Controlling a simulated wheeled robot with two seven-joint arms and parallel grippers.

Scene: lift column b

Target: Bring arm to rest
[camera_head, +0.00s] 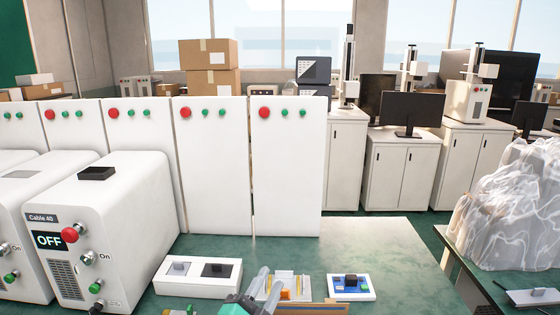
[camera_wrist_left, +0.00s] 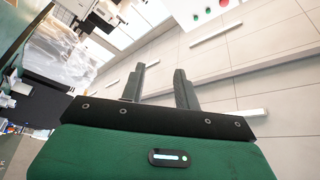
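My left gripper (camera_head: 266,275) shows at the bottom middle of the head view, with a green body and grey fingers above the green table. In the left wrist view the left gripper (camera_wrist_left: 160,78) has its two dark fingers apart, with nothing between them. Ceiling panels and strip lights lie behind the fingers there. The lower part of the left arm is out of the head view. I do not see my right gripper in either view.
The green table (camera_head: 390,250) carries a white tray with two blocks (camera_head: 198,290), a small board (camera_head: 350,294) and a white machine marked OFF (camera_head: 125,205). Tall white cabinets (camera_head: 286,185) stand behind. A wrapped pile (camera_head: 510,210) is at right. The table's right part is bare.

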